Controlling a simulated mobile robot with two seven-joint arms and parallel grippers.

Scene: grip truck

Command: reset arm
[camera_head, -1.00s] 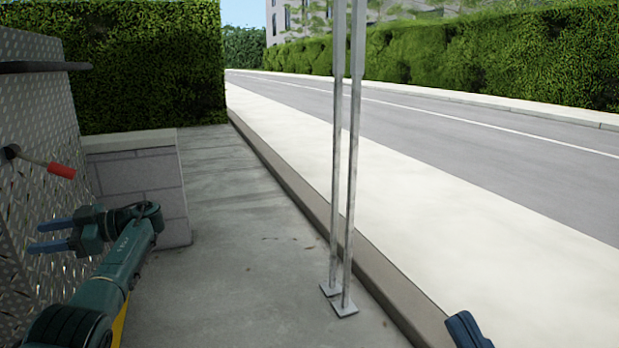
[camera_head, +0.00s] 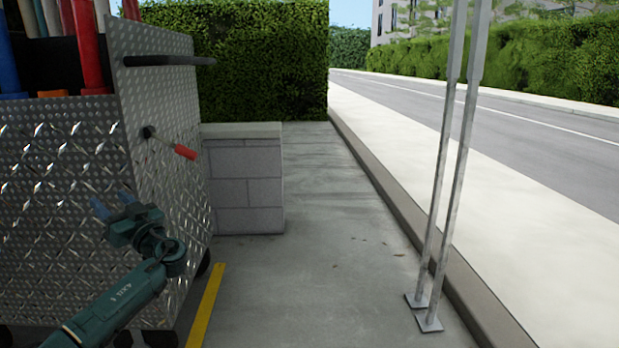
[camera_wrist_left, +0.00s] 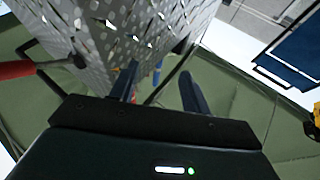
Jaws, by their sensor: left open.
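My left gripper (camera_head: 112,205) is open and empty in the head view, in front of the diamond-plate side of a metal cart (camera_head: 60,190). Its two blue fingers also show spread apart in the left wrist view (camera_wrist_left: 158,85), with nothing between them. The perforated cart panel (camera_wrist_left: 110,30) fills the upper left of that view. A red-handled lever (camera_head: 184,151) sticks out of the cart's right side, up and to the right of the gripper and apart from it. My right gripper is out of sight in the head view.
Red and blue poles (camera_head: 88,50) stand in the cart's top. A black bar (camera_head: 170,60) juts from its right side. A low block wall (camera_head: 243,180) stands behind. Two thin metal posts (camera_head: 450,170) stand at right by the curb. The pavement between (camera_head: 320,260) is clear.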

